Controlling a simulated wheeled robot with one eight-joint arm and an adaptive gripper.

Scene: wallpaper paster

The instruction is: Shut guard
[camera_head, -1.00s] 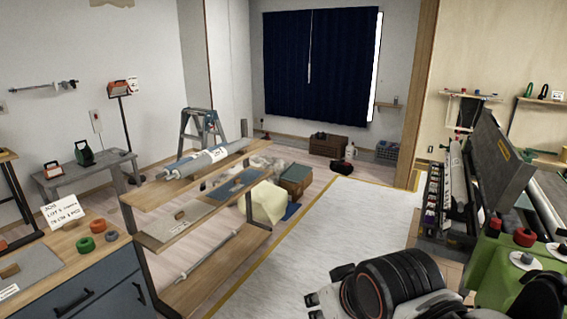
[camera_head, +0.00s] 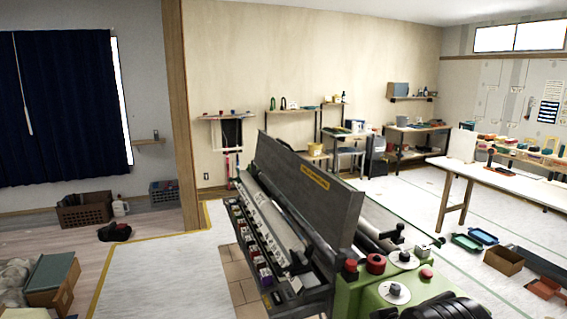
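The pasting machine stands at centre right, with a green end housing (camera_head: 405,292) that carries red and black knobs. Its guard (camera_head: 310,185) is a long dark grey panel with a yellow label. The guard stands raised and tilted along the machine, and rollers (camera_head: 375,240) show uncovered to its right. A row of small controls (camera_head: 268,240) runs along the machine's left side. A black rounded part of my arm shows at the bottom right edge. My gripper's fingertips are not visible.
White matting (camera_head: 170,275) with a yellow border covers the floor left of the machine. A wooden post (camera_head: 180,120) stands behind it. A white table (camera_head: 500,180) is at the right, with trays (camera_head: 480,238) and a cardboard box (camera_head: 503,261) on the floor near it.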

